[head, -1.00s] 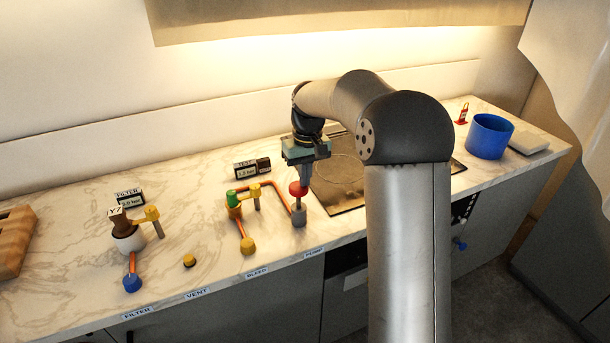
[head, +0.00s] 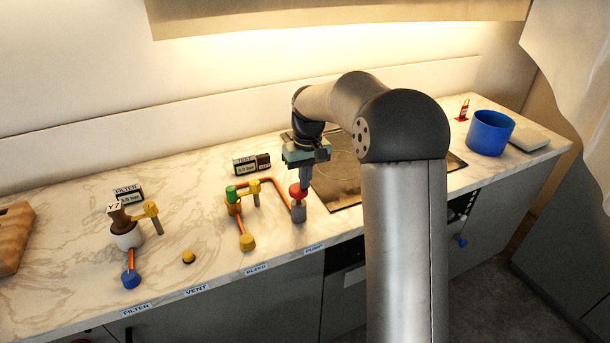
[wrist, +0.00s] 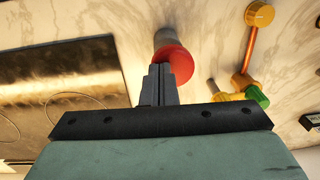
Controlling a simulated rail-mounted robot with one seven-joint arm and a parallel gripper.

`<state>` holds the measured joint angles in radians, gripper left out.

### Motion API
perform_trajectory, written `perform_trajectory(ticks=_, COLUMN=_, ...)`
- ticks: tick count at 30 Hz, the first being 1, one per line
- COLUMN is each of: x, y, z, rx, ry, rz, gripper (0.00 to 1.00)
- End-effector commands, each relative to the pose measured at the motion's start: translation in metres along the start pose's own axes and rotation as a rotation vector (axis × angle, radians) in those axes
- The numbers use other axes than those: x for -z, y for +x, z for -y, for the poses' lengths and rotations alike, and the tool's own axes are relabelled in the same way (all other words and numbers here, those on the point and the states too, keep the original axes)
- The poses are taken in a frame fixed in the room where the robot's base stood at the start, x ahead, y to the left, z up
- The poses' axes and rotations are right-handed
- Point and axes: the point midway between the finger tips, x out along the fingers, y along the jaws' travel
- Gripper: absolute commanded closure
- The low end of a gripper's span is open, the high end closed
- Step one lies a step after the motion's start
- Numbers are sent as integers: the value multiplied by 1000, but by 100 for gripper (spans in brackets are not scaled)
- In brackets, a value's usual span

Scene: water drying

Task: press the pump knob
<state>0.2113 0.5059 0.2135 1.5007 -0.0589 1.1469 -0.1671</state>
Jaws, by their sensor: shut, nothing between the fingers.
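The pump knob (head: 297,190) is a red ball on a grey base, standing behind the PUMP label (head: 314,248) near the counter's front edge. In the wrist view the red knob (wrist: 175,65) shows just beyond the fingertips, with its grey base partly behind it. My gripper (head: 304,184) is shut and empty, pointing down right at the knob. In the wrist view my fingers (wrist: 158,75) overlap the knob's edge. I cannot tell whether they touch it.
Orange pipes with a green-and-yellow valve (head: 233,197) stand left of the knob. Further left are a yellow vent button (head: 188,257) and the filter unit (head: 127,235). A blue pot (head: 490,133) stands far right.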

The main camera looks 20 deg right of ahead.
Motion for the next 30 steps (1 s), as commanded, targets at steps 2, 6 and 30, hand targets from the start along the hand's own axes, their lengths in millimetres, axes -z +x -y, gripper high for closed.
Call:
perform_trajectory(ticks=2, x=0, y=-29, z=1, rx=-2, ry=0, rz=-3, gripper=100)
perform_trajectory(ticks=6, x=1, y=-54, z=0, rx=-3, ry=2, rz=-9, gripper=100)
perform_trajectory(ticks=30, x=0, y=-120, z=0, rx=-3, ry=1, rz=-7, gripper=100)
